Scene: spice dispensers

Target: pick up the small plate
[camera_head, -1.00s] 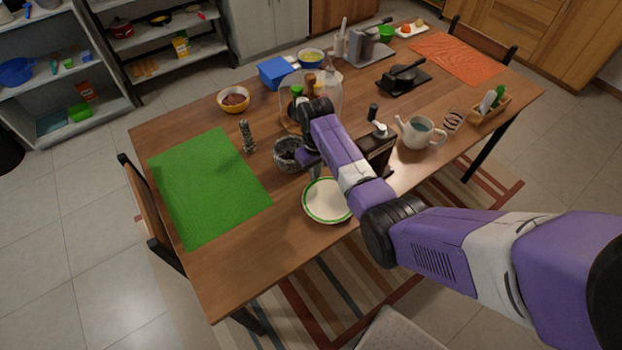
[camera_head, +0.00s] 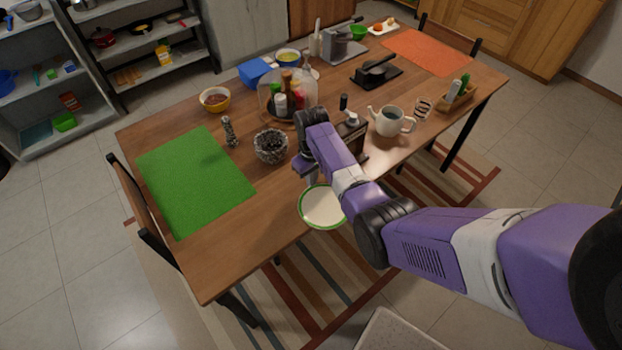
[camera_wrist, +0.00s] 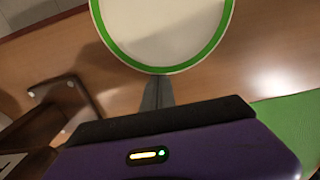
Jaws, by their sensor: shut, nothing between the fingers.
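The small plate (camera_head: 322,206) is white with a green rim and lies at the near edge of the wooden table. Its near side reaches over that edge in the head view. In the wrist view the plate (camera_wrist: 165,28) fills the top middle, cut off by the frame. My gripper (camera_wrist: 158,82) is shut, its grey fingertips right at the plate's green rim. In the head view my gripper (camera_head: 314,181) is at the plate's far side, partly hidden by my arm. I cannot tell whether the plate rests on the table or is slightly raised.
A dark bowl (camera_head: 270,146), a pepper mill (camera_head: 229,131) and a green mat (camera_head: 194,180) are to the left. A teapot (camera_head: 391,121) and a dark stand (camera_head: 351,139) are to the right. Bare tabletop lies left of the plate.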

